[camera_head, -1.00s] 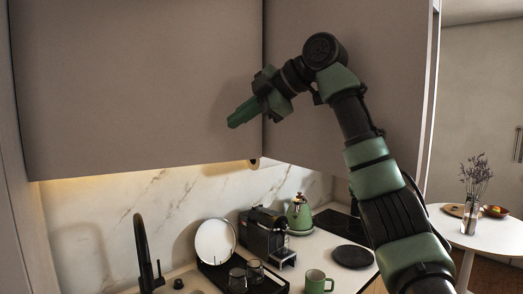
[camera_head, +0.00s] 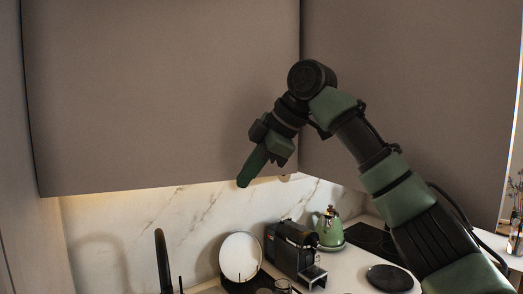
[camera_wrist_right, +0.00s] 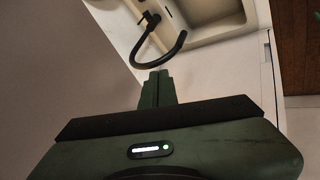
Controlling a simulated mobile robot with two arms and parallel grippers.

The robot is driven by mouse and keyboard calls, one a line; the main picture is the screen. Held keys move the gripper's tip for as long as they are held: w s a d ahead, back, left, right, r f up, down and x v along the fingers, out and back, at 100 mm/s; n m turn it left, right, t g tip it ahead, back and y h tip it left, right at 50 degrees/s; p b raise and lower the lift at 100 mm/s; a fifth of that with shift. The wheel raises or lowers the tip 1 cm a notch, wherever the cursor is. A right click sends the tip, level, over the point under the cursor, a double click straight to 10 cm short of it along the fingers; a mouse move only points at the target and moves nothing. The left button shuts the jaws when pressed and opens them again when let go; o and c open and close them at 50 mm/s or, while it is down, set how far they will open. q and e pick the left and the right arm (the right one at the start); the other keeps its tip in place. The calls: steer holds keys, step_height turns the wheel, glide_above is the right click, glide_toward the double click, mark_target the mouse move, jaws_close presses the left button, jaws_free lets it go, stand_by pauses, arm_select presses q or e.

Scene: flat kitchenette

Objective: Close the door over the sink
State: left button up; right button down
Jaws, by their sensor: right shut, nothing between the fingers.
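The grey-brown cabinet door (camera_head: 160,95) over the sink fills the left of the head view. Its right edge meets a second grey-brown panel (camera_head: 420,80) at a vertical seam. I cannot tell for sure whether a gap is left there. My right gripper (camera_head: 243,182) is shut and empty, pointing down in front of the door's lower right part. I cannot tell whether it touches. In the right wrist view its fingertips (camera_wrist_right: 158,78) show below the black faucet (camera_wrist_right: 158,45) and sink (camera_wrist_right: 205,18); a door surface (camera_wrist_right: 50,70) is at left. My left gripper is out of view.
On the counter below stand a round white plate (camera_head: 240,257), a black coffee machine (camera_head: 292,250), a green kettle (camera_head: 328,227) and a dark round plate (camera_head: 390,278). The black faucet (camera_head: 162,262) rises at lower left. A vase with stems (camera_head: 515,215) is at far right.

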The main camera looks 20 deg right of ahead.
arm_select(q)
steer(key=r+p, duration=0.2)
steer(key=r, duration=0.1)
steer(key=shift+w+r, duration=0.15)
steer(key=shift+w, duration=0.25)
arm_select(e)
steer(key=w, duration=0.3)
steer(key=shift+w+a+r, duration=0.1)
steer(key=shift+w, duration=0.3)
